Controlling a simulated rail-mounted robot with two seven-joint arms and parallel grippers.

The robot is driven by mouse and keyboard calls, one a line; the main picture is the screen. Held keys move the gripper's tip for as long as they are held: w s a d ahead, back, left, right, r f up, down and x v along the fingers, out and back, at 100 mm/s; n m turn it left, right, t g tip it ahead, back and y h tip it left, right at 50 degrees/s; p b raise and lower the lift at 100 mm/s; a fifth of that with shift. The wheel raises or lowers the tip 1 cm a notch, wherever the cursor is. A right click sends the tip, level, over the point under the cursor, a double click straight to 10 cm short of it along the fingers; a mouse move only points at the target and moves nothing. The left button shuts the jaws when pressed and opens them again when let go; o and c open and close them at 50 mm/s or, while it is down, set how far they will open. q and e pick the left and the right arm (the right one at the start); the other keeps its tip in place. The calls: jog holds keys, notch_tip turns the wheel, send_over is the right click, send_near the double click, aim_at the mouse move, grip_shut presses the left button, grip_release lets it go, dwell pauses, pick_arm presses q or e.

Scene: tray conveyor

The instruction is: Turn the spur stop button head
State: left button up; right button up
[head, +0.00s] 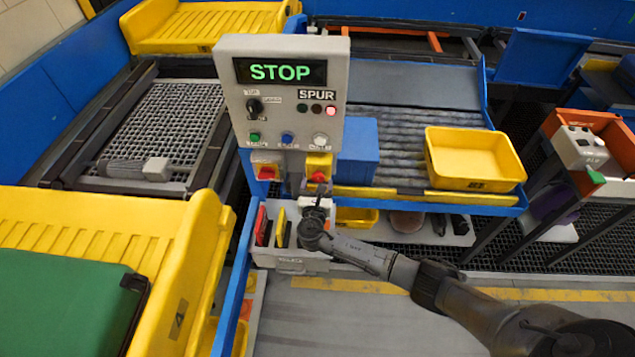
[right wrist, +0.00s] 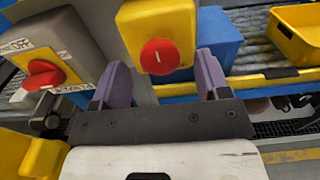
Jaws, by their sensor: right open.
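The spur stop button is a red round head (head: 318,177) on a yellow box (head: 319,161), under the grey SPUR panel (head: 283,120), whose display reads STOP in green. In the right wrist view the red head (right wrist: 160,57) faces me with a small pale mark on it, below the middle of its yellow box (right wrist: 150,22). My right gripper (head: 317,200) is just below and in front of the button. Its two purple fingers (right wrist: 161,70) are open, one on each side of the red head. I see no contact; the exact depth is unclear. My left gripper is out of view.
A grey box with a red rotary handle (right wrist: 45,76) sits close left of the button. A blue bin (head: 358,152) stands close right, with a yellow tray (head: 475,158) beyond on the rollers. A white holder (head: 290,262) with coloured items is below the panel.

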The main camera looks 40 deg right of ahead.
jog(key=shift+w+d, duration=0.5)
jog(key=shift+c, duration=0.5)
jog(key=c, duration=0.8)
